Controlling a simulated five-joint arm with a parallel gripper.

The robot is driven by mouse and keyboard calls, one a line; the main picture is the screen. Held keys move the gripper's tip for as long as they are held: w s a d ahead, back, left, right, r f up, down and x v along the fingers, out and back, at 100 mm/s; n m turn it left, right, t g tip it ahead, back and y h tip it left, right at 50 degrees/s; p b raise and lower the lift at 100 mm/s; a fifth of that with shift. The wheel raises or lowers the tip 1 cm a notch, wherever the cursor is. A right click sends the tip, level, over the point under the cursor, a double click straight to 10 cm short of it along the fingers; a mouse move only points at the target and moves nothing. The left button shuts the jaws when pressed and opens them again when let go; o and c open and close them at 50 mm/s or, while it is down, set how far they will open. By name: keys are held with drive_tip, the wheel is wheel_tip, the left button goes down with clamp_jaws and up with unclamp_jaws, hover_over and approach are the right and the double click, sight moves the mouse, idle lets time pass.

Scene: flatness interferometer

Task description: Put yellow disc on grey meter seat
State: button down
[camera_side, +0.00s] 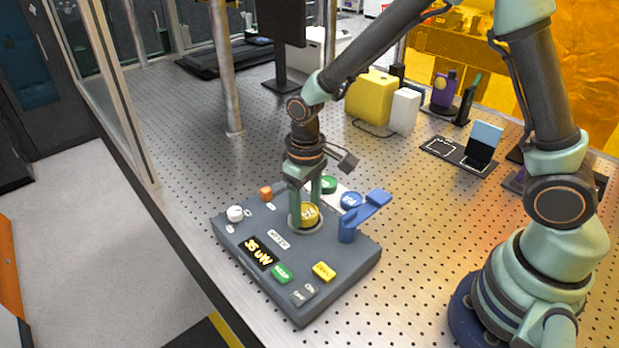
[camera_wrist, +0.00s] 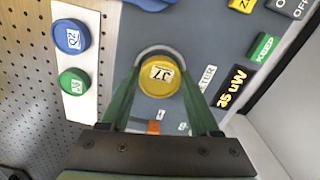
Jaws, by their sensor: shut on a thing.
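The yellow disc (camera_side: 308,215) is at the round grey seat (camera_side: 305,231) on the dark grey meter (camera_side: 335,265). My gripper (camera_side: 309,218) reaches down from above and is shut on the disc. In the wrist view the yellow disc (camera_wrist: 160,74) lies between the green fingers of my gripper (camera_wrist: 160,85), its label marked "J7". A pale rim of the seat (camera_wrist: 160,51) shows around its far edge. Whether the disc rests fully on the seat is hidden by the fingers.
A blue disc (camera_wrist: 71,36) and a green disc (camera_wrist: 73,82) lie on a white strip beside the meter. A blue lever (camera_side: 366,212) stands at the meter's right. The meter's display (camera_side: 257,252) reads "35 uW". A yellow block (camera_side: 371,95) stands farther back.

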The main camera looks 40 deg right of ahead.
drive_tip(key=shift+s+f, duration=0.1)
drive_tip(key=shift+f, duration=0.85)
idle(0.7)
drive_tip(key=shift+c, duration=0.2)
unclamp_jaws()
wheel_tip(320, 180, up, 13)
idle(0.3)
drive_tip(key=s+d+r+m+t, duration=0.2)
drive_tip(key=s+d+r+t, duration=0.3)
drive_tip(key=s+d+r, duration=0.3)
drive_tip(key=shift+s+d+t, duration=0.3)
drive_tip(key=shift+s+d, duration=0.25)
drive_tip(key=shift+d, duration=0.7)
